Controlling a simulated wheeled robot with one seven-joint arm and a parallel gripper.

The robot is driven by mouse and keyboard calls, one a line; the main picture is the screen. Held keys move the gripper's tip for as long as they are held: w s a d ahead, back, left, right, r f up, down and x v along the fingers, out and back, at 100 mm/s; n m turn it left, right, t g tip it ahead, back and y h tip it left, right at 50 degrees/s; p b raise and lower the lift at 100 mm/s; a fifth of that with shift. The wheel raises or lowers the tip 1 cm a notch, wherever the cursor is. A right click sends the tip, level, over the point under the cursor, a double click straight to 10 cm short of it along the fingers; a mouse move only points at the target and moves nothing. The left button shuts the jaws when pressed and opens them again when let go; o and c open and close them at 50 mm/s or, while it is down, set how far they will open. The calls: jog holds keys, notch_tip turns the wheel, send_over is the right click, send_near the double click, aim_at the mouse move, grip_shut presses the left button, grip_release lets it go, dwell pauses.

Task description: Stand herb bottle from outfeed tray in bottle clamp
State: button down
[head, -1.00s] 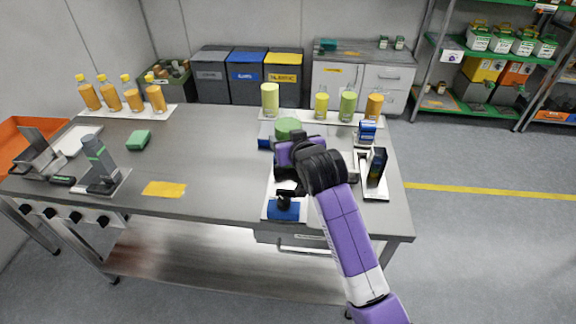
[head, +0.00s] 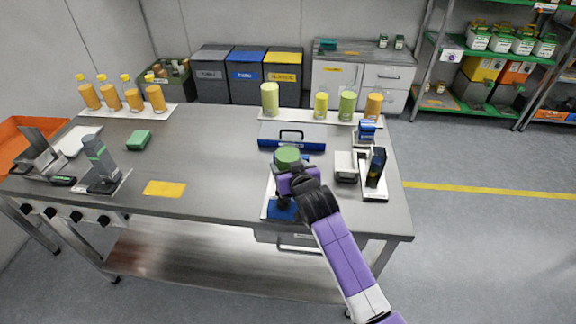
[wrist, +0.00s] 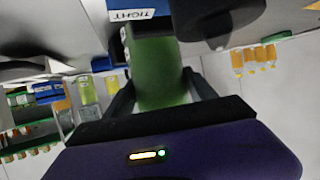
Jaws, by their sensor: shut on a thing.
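My gripper (head: 290,178) is shut on a green herb bottle (head: 288,155), and its green top shows above the fingers in the head view. In the wrist view the green bottle body (wrist: 160,72) is between the two dark fingers. The bottle looks roughly upright. The bottle clamp (head: 280,210), blue with a white base, is at the table's front, just below the gripper in the picture and partly hidden by it. In the wrist view a blue part labelled TIGHT (wrist: 132,14) and a dark knob (wrist: 220,20) are close to the bottle. Whether the bottle's base touches the clamp is hidden.
A blue case with a handle (head: 291,135) lies behind the gripper. A white tray (head: 300,116) with green, yellow and orange bottles is at the back. A dark upright device (head: 376,168) and a white block (head: 345,166) stand to the right. The table's middle is mostly clear.

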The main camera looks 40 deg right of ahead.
jog(key=shift+r, duration=0.1)
jog(key=shift+c, duration=1.4)
grip_release()
jog(key=shift+f, duration=0.2)
jog(key=shift+r, duration=0.15)
jog(key=b+v, duration=0.1)
jog(key=v, duration=1.1)
